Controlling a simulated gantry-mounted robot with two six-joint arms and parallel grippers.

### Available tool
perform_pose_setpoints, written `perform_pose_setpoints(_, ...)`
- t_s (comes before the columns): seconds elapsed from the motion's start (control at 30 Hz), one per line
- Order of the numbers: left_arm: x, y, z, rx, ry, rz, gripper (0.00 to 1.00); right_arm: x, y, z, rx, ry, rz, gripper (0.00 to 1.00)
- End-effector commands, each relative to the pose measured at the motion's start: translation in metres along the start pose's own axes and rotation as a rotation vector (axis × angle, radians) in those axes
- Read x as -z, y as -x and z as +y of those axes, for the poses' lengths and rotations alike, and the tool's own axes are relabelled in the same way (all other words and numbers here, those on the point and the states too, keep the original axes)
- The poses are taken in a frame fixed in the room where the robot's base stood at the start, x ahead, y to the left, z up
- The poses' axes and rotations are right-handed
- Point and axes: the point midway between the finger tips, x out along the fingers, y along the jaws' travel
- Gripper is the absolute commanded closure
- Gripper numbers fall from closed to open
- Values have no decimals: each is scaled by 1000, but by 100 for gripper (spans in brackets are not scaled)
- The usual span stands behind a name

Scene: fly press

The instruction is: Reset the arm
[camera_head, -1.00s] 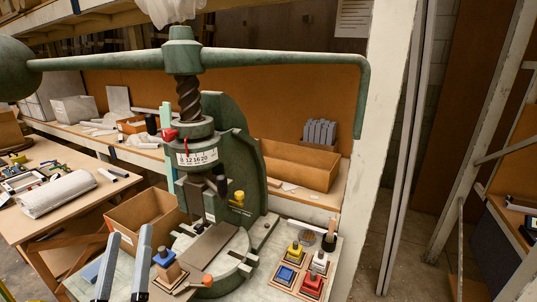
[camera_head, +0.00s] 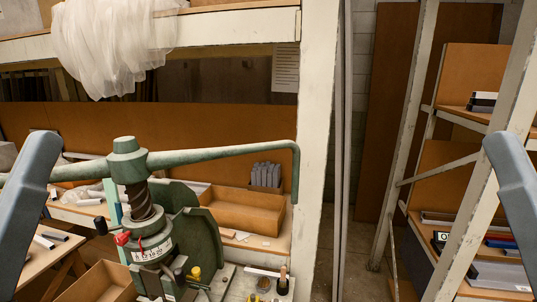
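A grey-blue link of my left arm (camera_head: 32,195) rises at the left edge of the head view. A matching link of my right arm (camera_head: 515,195) rises at the right edge. Both run out of the frame, and neither gripper's fingers show. The green fly press (camera_head: 190,245) stands at the lower left, apart from my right arm link. Its long green lever arm (camera_head: 225,154) lies nearly level, bending down at its right end. The lever's left end passes behind my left arm link. The lower part of the press is cut off by the frame.
An empty brown box (camera_head: 240,212) and a holder with grey pieces (camera_head: 266,176) stand on the shelf behind the press. A white post (camera_head: 313,150) rises right of it. Shelving with several boxes (camera_head: 490,275) stands at the right. White netting (camera_head: 110,40) hangs at top left.

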Motion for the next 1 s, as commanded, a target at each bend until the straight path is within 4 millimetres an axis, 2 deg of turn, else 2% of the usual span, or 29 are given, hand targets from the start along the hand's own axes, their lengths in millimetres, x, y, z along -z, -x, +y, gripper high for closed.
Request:
perform_pose_setpoints(0.03,36,-39,0,0,0,0,36,36,-39,0,0,0,0,50)
perform_pose_setpoints(0.2,89,-97,-1,1,0,0,36,89,-97,0,0,0,0,50)
perform_pose_setpoints(0.3,108,-118,-1,1,0,-1,36,109,-118,0,0,0,0,50)
perform_pose_setpoints(0.43,118,-129,-1,1,0,-1,36,118,-129,0,0,0,-1,50)
perform_pose_setpoints(1.0,116,-126,-1,1,0,0,36,116,-126,0,0,0,-1,50)
